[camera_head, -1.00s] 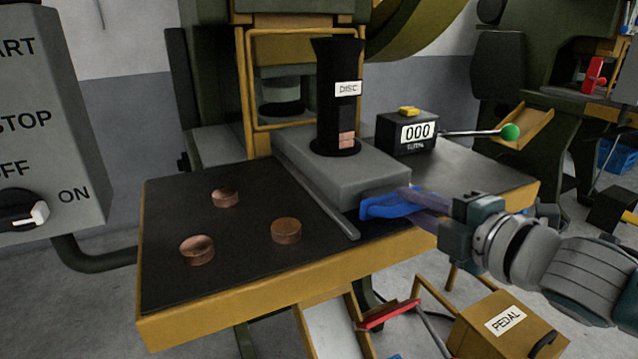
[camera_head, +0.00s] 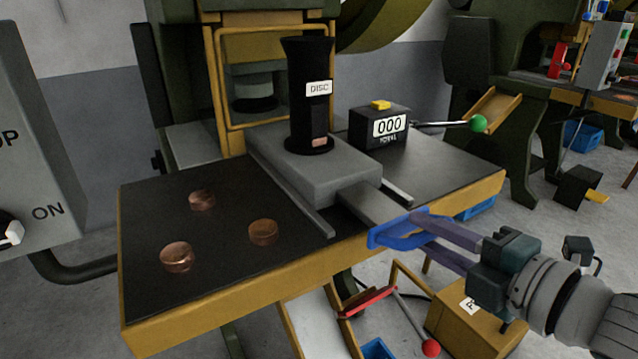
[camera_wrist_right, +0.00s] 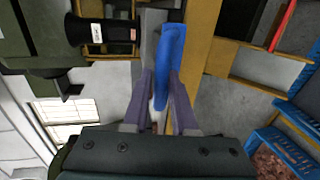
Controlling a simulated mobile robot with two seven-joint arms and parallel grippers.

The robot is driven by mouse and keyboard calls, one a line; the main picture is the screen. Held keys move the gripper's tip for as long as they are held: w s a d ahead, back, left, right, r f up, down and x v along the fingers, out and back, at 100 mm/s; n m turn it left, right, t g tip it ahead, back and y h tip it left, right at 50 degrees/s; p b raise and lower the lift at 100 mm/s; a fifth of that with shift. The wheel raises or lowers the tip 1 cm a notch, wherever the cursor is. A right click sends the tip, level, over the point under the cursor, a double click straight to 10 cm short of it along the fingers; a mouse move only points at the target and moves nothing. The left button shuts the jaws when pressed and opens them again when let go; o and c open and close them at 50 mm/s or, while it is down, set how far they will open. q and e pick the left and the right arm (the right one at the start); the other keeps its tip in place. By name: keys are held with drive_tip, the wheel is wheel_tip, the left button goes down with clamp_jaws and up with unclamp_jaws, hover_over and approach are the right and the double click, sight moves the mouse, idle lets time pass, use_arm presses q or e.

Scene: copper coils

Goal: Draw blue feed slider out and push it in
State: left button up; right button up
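The blue feed slider handle (camera_head: 400,234) sits at the front end of a grey slide bar (camera_head: 368,203), which sticks out of the grey feed block (camera_head: 315,165) past the table's front edge. My right gripper (camera_head: 428,228) has its purple fingers at the blue handle. In the right wrist view the fingers (camera_wrist_right: 163,92) lie on both sides of the blue handle (camera_wrist_right: 172,60) and appear closed on it. The black disc tube (camera_head: 309,95) stands upright on the feed block, with a copper disc showing in its lower slot. My left gripper is not in view.
Several copper pieces, such as this one (camera_head: 263,232), lie on the left of the black table top (camera_head: 150,230). A counter box reading 000 (camera_head: 378,128) stands at the right, with a green-knobbed lever (camera_head: 478,123). A pedal box (camera_head: 470,325) is below.

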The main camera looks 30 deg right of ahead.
drive_tip(key=shift+o, duration=0.7)
drive_tip(key=shift+s, duration=0.15)
drive_tip(key=shift+o, duration=1)
drive_tip(key=p+v, duration=0.2)
drive_tip(key=v, duration=0.7)
drive_tip(key=shift+s, duration=0.35)
drive_tip(key=shift+r, duration=0.1)
drive_tip(key=shift+c, duration=0.2)
